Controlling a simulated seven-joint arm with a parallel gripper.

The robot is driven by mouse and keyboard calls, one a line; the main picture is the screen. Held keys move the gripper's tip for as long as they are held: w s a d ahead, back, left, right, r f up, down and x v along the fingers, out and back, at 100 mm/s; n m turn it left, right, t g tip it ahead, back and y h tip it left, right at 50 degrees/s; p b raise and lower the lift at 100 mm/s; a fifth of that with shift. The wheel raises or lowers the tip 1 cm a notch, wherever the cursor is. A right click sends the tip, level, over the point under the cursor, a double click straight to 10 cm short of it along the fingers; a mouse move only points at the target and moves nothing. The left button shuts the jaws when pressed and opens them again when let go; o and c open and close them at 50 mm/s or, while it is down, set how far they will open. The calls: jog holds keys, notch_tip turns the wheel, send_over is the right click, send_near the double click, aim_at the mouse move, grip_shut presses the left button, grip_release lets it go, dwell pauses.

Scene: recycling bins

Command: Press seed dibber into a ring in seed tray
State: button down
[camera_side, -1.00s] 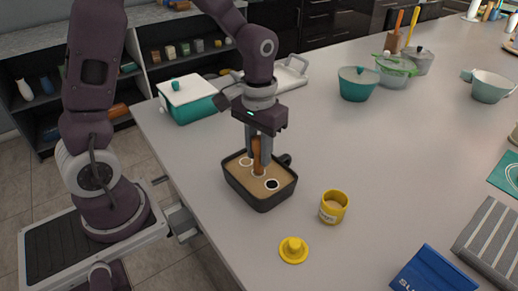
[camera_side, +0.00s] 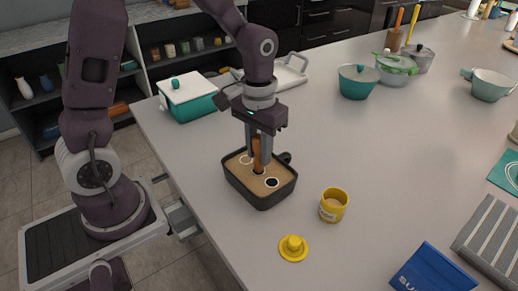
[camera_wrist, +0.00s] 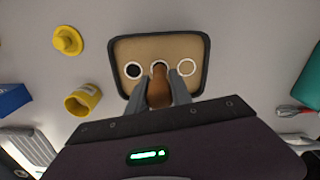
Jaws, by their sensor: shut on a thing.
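The seed tray (camera_side: 262,196) is a dark rectangular tray filled with tan soil, standing on the counter. Its soil carries white rings in a row; it also shows in the wrist view (camera_wrist: 205,62). One end ring (camera_wrist: 133,69) has a dark hole in it. The other end ring (camera_wrist: 188,69) is plain. My gripper (camera_side: 260,160) is shut on the brown wooden seed dibber (camera_side: 257,150), which is upright over the middle ring (camera_wrist: 158,66). In the side view the dibber's lower end meets the soil there; how deep it goes is hidden. The dibber also shows in the wrist view (camera_wrist: 159,88).
A yellow jar (camera_side: 333,205) and a yellow lid-like piece (camera_side: 293,248) stand near the tray. A blue packet (camera_side: 432,270) and a grey striped mat (camera_side: 490,240) lie front right. A teal pot (camera_side: 188,98) stands behind left.

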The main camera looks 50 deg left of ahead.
aim_at(259, 136)
jog(key=shift+r, duration=3.5)
